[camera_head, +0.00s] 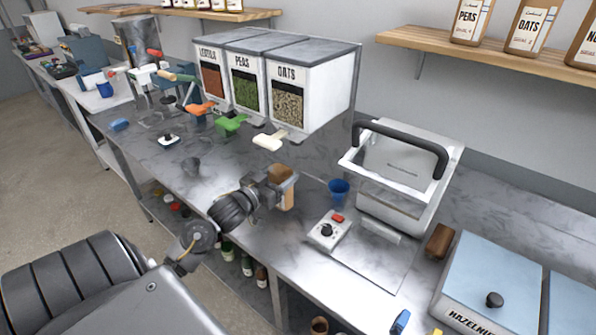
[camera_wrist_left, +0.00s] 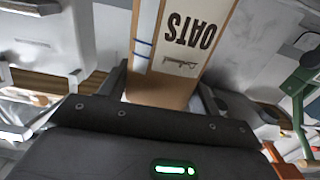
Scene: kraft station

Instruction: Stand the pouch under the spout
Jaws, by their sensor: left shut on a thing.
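The brown kraft pouch (camera_head: 285,187) is in my left gripper (camera_head: 272,192), over the steel counter in front of the dispensers. In the left wrist view the pouch (camera_wrist_left: 175,60) shows an OATS label and sits between the two fingers. It looks roughly upright; I cannot tell whether its base touches the counter. The OATS dispenser (camera_head: 318,87) has a cream spout handle (camera_head: 270,140), behind and a little left of the pouch. The PEAS dispenser (camera_head: 246,88) has a green handle (camera_head: 230,124), and the LENTILS dispenser (camera_head: 212,82) an orange one (camera_head: 199,109). My right gripper is not in view.
A sealing machine (camera_head: 410,165) with a black handle stands to the right, with a blue cup (camera_head: 339,190) and a control box (camera_head: 328,231) near it. The counter below the cream handle looks clear.

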